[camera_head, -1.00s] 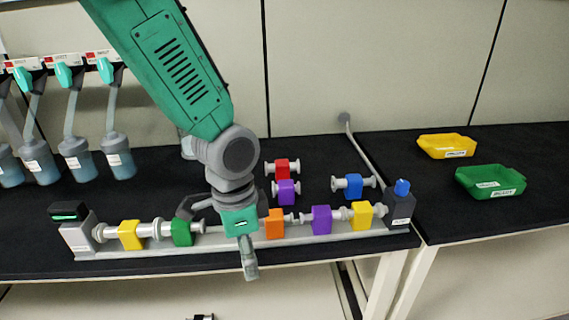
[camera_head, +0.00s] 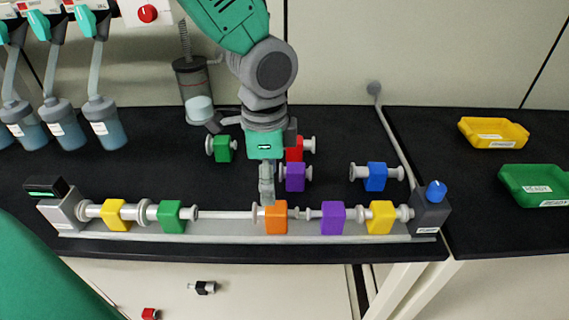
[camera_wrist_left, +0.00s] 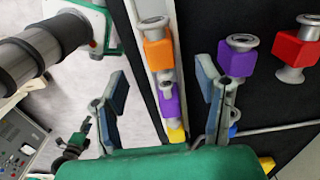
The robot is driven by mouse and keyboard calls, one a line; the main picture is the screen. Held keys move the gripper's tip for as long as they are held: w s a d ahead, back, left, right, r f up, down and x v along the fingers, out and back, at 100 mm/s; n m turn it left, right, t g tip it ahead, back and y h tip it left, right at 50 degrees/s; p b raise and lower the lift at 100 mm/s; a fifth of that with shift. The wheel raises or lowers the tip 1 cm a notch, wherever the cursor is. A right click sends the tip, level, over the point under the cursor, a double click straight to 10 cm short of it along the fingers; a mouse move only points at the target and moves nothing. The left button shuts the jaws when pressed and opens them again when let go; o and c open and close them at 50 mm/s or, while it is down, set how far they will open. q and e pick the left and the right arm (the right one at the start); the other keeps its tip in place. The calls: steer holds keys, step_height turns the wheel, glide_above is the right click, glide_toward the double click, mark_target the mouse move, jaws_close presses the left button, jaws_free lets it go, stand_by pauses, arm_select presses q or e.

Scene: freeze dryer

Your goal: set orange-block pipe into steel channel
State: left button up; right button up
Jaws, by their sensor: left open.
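The orange-block pipe (camera_head: 276,219) lies along the steel channel (camera_head: 250,238), between the green and purple blocks of the row. In the left wrist view the orange block (camera_wrist_left: 158,54) shows with a flange at its upper end. My left gripper (camera_head: 267,192) is over the orange block's upper left edge in the head view and partly covers it. My right gripper is not in view.
A grey end block (camera_head: 431,214) with a blue knob closes the right end. Yellow (camera_head: 493,132) and green (camera_head: 536,185) trays are at right.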

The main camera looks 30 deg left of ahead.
mark_target(278, 208)
arm_select(q)
steer(key=f, duration=0.4)
steer(key=a+f+b, duration=0.1)
steer(key=f, duration=0.1)
steer(key=shift+w, duration=0.1)
steer(key=d+f, duration=0.2)
steer(key=d, duration=0.1)
steer(key=shift+d+f, duration=0.15)
steer(key=shift+d, duration=0.15)
steer(key=shift+f, duration=0.1)
steer(key=a, duration=0.3)
steer(key=shift+f, duration=0.25)
steer(key=shift+c, duration=0.8)
steer(key=shift+a, duration=0.25)
steer(key=c, duration=0.7)
jaws_close()
steer(key=shift+w+d+r, duration=0.1)
steer(key=shift+d+r, duration=0.05)
steer(key=shift+d, duration=0.55)
steer(key=shift+d+r, duration=0.1)
steer(key=shift+d, duration=0.55)
steer(key=shift+a+f, duration=0.15)
steer(key=shift+a, duration=0.45)
steer(key=shift+d, duration=0.45)
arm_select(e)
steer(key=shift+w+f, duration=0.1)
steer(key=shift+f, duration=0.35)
